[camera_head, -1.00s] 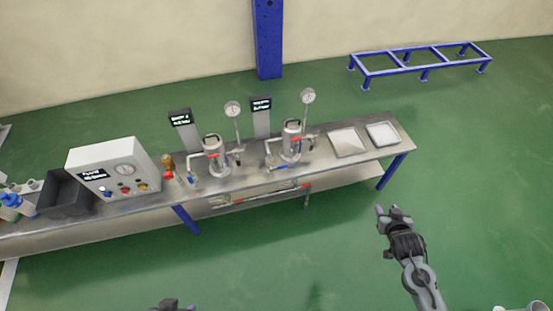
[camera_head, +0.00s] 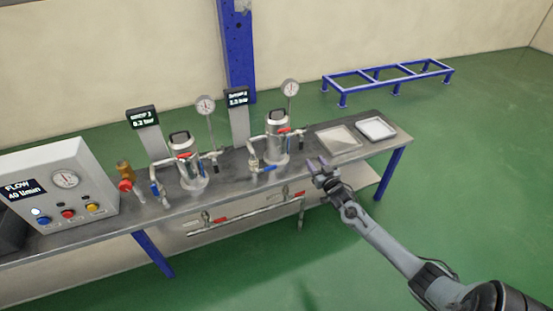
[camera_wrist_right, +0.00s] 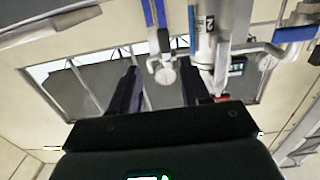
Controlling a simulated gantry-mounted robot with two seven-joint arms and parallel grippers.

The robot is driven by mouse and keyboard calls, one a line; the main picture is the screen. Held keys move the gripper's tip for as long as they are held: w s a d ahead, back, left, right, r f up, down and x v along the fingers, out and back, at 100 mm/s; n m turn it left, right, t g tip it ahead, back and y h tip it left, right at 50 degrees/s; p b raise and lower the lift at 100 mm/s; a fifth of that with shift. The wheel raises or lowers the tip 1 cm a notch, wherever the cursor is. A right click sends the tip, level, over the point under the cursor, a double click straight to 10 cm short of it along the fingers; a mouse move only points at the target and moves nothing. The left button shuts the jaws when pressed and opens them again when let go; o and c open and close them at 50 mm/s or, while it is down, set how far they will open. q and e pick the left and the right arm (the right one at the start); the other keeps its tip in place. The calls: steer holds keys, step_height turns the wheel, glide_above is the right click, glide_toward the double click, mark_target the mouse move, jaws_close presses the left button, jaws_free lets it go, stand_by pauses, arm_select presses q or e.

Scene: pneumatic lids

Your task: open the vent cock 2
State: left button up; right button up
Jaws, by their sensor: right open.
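The second vessel (camera_head: 277,138), a steel cylinder with a black lid handle, stands on the bench. A red lever (camera_head: 284,131) shows near its top and a blue-handled valve (camera_head: 264,170) at its lower left. A small fitting (camera_head: 300,142) is on its right side. I cannot tell surely which part is vent cock 2. My right gripper (camera_head: 322,168) is open and empty, just right of this vessel near the bench's front edge. In the right wrist view my gripper (camera_wrist_right: 158,85) shows two spread fingers with a steel vessel (camera_wrist_right: 206,42) beyond. My left gripper is out of view.
Two shallow trays (camera_head: 338,141) (camera_head: 376,129) lie at the bench's right end. A pipe with red-handled valves (camera_head: 245,214) runs below the front edge. Gauges and displays stand behind the vessels.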

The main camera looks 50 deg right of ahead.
mark_target(301, 147)
steer(key=b+x, duration=0.2)
steer(key=x, duration=0.1)
steer(key=b+x, duration=0.2)
steer(key=x, duration=0.1)
steer(key=b+x, duration=0.2)
steer(key=x, duration=0.2)
steer(key=shift+w+a+f+b, duration=0.25)
steer(key=shift+a+f+b, duration=0.05)
steer(key=shift+b, duration=0.1)
steer(key=shift+b+x, duration=0.45)
steer(key=shift+x, duration=0.3)
steer(key=shift+r, duration=0.15)
jaws_close()
